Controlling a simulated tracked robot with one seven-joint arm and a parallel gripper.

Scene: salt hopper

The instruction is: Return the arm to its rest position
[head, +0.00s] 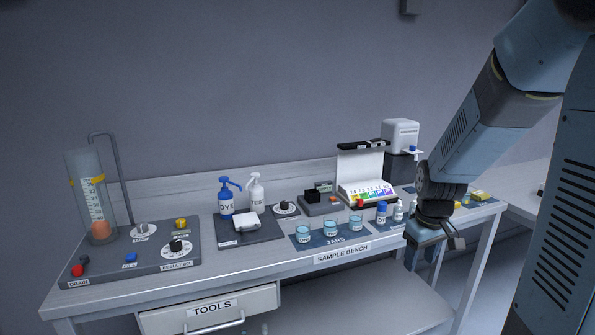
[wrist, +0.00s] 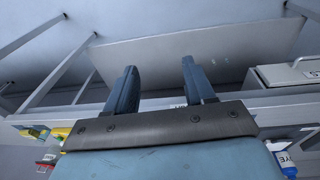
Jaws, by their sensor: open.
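My gripper (head: 427,262) hangs at the front right edge of the sample bench (head: 385,245) in the head view, with my blue-grey arm coming down from the upper right. In the wrist view my gripper (wrist: 160,90) shows two dark blue fingers spread apart with nothing between them. Beyond the fingers are the bench's lower shelf and legs. The gripper covers part of the bench's right front.
A white dispenser (head: 401,135) stands at the back. A drain panel (head: 130,262) with a clear cylinder (head: 92,195) is at the left. The tools drawer (head: 212,312) is below.

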